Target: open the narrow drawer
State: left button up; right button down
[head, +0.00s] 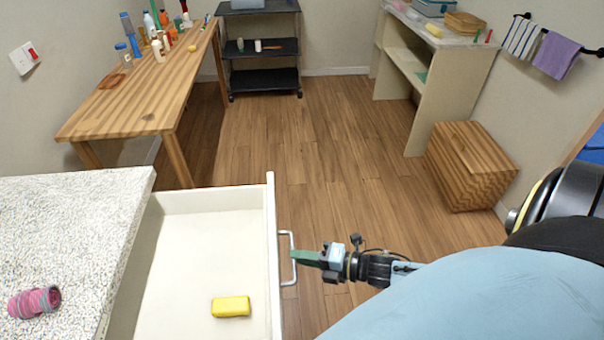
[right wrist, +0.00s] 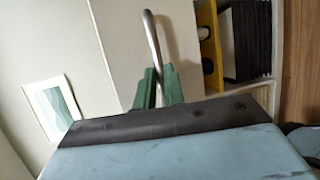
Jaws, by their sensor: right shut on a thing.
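The narrow drawer (head: 190,262) is pulled out from under the white speckled counter, and its inside shows. A yellow block (head: 231,307) lies on its floor near the front. Its metal bar handle (head: 285,240) is on the outer face, on the right. My right gripper (head: 297,257) is at the handle, with its green fingers shut on the bar. In the right wrist view the handle (right wrist: 152,38) runs down between the green fingertips (right wrist: 158,82). My left gripper is in neither view.
The counter (head: 85,215) carries a pink-grey rolled item (head: 35,302) at the left. A wooden table (head: 150,100) with bottles, a black cart (head: 262,47), shelves (head: 425,75) and a wooden chest (head: 470,160) stand farther back. The floor (head: 320,140) between them is clear.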

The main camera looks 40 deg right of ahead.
jog(key=c, duration=1.5)
grip_release()
jog(key=p+v, duration=0.1)
jog(key=v, duration=1.2)
jog(key=shift+s+d, duration=0.15)
jog(key=shift+d, duration=0.05)
jog(key=shift+f, duration=0.1)
jog(key=s+d+f+m+g+h, duration=0.1)
jog(key=s+f+m+g+h, duration=0.2)
jog(key=f+m, duration=0.6)
jog(key=s+d+f+m+g+h, duration=0.15)
jog(key=s+f+m+h, duration=0.3)
jog(key=f, duration=0.75)
jog(key=s+a+f+m+g, duration=0.2)
jog(key=s+a+f+m, duration=0.1)
jog(key=s+a+f, duration=0.1)
jog(key=s+a+f+m+g, duration=0.3)
jog(key=s+a+f, duration=0.1)
jog(key=s, duration=0.1)
jog(key=s+a+f+m+g+h, duration=0.1)
jog(key=s+a+f+m+g, duration=0.1)
jog(key=s+a+f+m, duration=0.1)
jog(key=shift+s+a+f+m+g, duration=0.35)
jog(key=shift+s+a+f, duration=0.05)
jog(key=shift+s+a, duration=0.3)
